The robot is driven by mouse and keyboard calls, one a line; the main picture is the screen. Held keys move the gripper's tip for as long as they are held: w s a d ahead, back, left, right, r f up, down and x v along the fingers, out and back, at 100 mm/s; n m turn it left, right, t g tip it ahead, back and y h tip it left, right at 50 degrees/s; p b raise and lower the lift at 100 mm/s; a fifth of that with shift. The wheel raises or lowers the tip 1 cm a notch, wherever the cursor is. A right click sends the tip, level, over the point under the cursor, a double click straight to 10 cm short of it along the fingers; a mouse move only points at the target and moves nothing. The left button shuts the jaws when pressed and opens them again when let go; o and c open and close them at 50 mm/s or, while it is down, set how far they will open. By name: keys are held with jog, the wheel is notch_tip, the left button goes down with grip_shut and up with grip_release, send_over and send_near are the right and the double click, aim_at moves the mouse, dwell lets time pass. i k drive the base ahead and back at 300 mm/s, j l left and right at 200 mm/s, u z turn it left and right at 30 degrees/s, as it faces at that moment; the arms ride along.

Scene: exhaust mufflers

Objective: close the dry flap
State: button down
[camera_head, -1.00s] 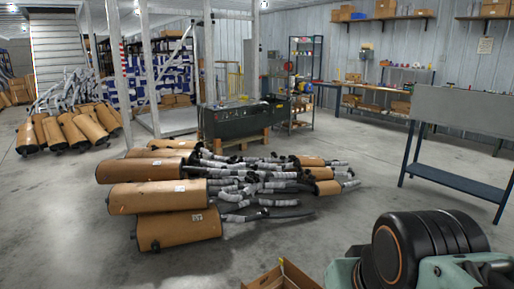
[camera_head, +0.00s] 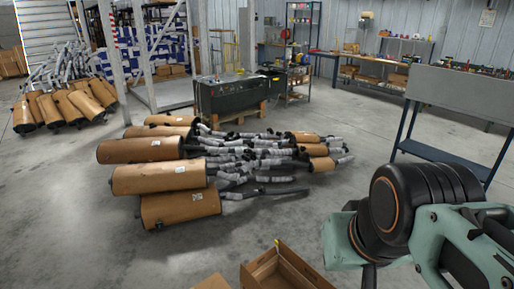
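An open brown cardboard box (camera_head: 302,264) sits at the bottom edge of the head view, cut off by the frame. Its upright walls and part of its inside show, with a small yellow mark at its top far corner. A flat brown cardboard piece (camera_head: 212,283) shows just left of it; I cannot tell whether it is a flap of this box. No label naming a dry flap can be read. My gripper's fingers are not visible.
Several brown mufflers with wrapped pipes (camera_head: 158,179) lie piled on the floor beyond the box. A grey panel on a blue stand (camera_head: 458,97) is at the right. A black machine (camera_head: 230,97) stands behind the pile. Bare concrete floor lies left of the pile.

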aim_at(261, 261)
jog(key=z, duration=0.9)
jog(key=l+z, duration=0.15)
jog(key=l, duration=0.15)
jog(key=i+l+z, duration=0.15)
jog(key=l, duration=0.15)
jog(key=i+l, duration=0.15)
jog(key=l, duration=0.2)
jog(key=i+l, duration=0.15)
jog(key=l, duration=0.25)
jog(key=i+l+z, duration=0.1)
jog(key=i+l, duration=0.15)
jog(key=i, duration=0.15)
jog(key=i+l+z, duration=0.1)
jog(key=i+l, duration=0.15)
jog(key=i, duration=0.2)
jog(key=i+u, duration=0.2)
jog(key=i, duration=0.35)
jog(key=i+l+u, duration=0.2)
jog(key=i, duration=0.3)
jog(key=i+u, duration=0.75)
jog(key=u, duration=0.2)
jog(key=i+j+u, duration=0.1)
jog(key=i+u, duration=0.35)
jog(key=u, duration=0.2)
jog(key=i+u, duration=0.55)
jog(key=u, duration=0.15)
jog(key=i+u, duration=0.2)
jog(key=u, duration=0.15)
jog(key=i+u, duration=0.2)
jog(key=u, duration=0.15)
